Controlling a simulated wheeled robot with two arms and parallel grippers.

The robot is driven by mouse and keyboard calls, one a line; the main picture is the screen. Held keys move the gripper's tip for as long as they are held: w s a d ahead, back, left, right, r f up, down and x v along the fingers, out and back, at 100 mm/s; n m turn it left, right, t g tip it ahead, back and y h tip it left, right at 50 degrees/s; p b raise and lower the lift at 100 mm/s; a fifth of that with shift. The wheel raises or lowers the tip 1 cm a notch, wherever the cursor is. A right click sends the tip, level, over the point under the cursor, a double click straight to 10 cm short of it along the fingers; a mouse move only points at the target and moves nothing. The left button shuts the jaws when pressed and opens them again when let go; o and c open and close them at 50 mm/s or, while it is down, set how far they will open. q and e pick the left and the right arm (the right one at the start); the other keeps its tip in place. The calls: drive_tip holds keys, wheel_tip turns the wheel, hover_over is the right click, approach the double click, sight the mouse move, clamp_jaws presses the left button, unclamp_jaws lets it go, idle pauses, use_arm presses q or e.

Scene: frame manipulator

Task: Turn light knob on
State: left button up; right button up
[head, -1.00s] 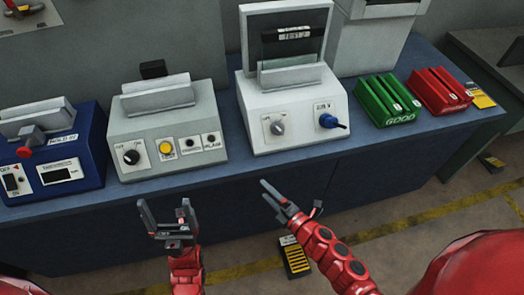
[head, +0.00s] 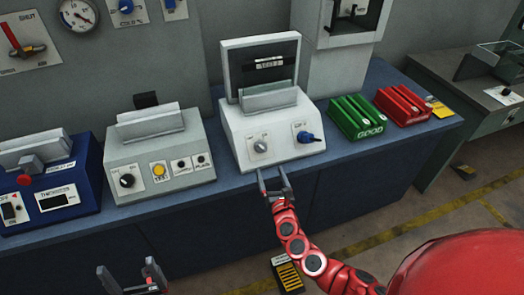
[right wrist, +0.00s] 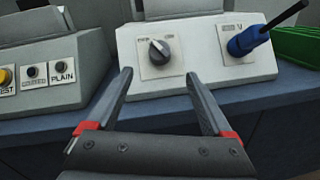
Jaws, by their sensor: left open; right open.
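The white machine (head: 268,115) in the middle of the blue bench has a grey knob (head: 261,145) on its sloped front panel, with a small label around it. The knob also shows in the right wrist view (right wrist: 160,51), ahead of the fingers and between them. A blue knob or connector (head: 305,137) is to its right. My right gripper (head: 274,174) is open and empty, just in front of and below the grey knob, apart from it. My left gripper (head: 127,275) is open and empty at the lower left, in front of the bench.
To the left stand a grey machine (head: 160,158) with a black knob (head: 127,181) and a yellow button, and a blue machine (head: 50,185). Green (head: 356,117) and red (head: 402,104) bins sit at the right.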

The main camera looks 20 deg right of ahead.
sight(262, 149)
drive_tip(key=w+b, duration=0.1)
drive_tip(key=w, duration=0.5)
drive_tip(key=w+b, duration=0.1)
drive_tip(key=w, duration=0.2)
drive_tip(key=shift+w+d+f+b, duration=0.15)
drive_tip(key=shift+w+d+b, duration=0.15)
drive_tip(key=shift+w, duration=0.65)
